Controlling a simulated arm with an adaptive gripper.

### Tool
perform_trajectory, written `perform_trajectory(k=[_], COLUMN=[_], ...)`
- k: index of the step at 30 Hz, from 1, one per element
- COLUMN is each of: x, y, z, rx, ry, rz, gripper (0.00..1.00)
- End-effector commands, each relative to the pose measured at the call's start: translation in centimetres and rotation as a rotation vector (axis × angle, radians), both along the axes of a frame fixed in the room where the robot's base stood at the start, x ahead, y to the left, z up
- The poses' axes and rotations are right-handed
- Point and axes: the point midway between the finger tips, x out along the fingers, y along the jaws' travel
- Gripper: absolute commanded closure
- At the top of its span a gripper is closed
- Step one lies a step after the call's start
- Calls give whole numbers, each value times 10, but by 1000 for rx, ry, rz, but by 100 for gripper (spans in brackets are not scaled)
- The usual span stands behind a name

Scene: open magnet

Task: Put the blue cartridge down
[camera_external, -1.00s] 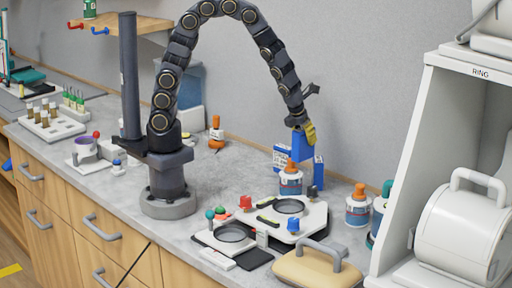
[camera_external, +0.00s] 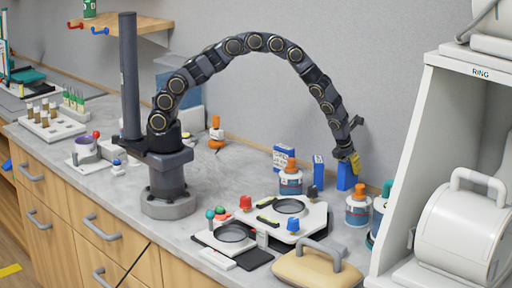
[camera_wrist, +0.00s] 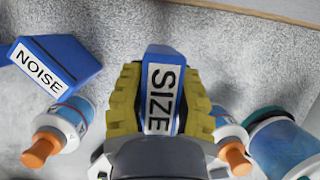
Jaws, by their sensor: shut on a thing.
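My gripper (camera_external: 350,163) is shut on a blue cartridge (camera_external: 346,179), with yellow ridged fingers on both sides of it. In the wrist view the held cartridge (camera_wrist: 162,95) shows a white label reading SIZE between my gripper's fingers (camera_wrist: 160,100). It hangs under the gripper near the back wall, just behind an orange-capped bottle (camera_external: 358,206). I cannot tell whether its lower end touches the counter. Another blue cartridge (camera_external: 318,172) stands to its left, apart from it. In the wrist view a blue cartridge labelled NOISE (camera_wrist: 62,62) lies to the left.
A blue and white labelled box (camera_external: 283,157) and another orange-capped bottle (camera_external: 291,182) stand further left. A teal container (camera_external: 380,218) and the white RING cabinet (camera_external: 420,150) are close on the right. A white device with round plates (camera_external: 310,218) lies in front.

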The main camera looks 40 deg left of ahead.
Motion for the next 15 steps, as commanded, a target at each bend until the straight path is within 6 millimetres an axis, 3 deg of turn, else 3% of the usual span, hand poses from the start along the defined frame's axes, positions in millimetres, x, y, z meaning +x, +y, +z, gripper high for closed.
perform_trajectory(k=[4,9,15], x=[4,4,4], y=[-3,-2,-3], z=[-8,-33,-34], rx=[0,3,-1], ry=[-2,0,-3], rz=[-1,0,0], gripper=[100,100,100])
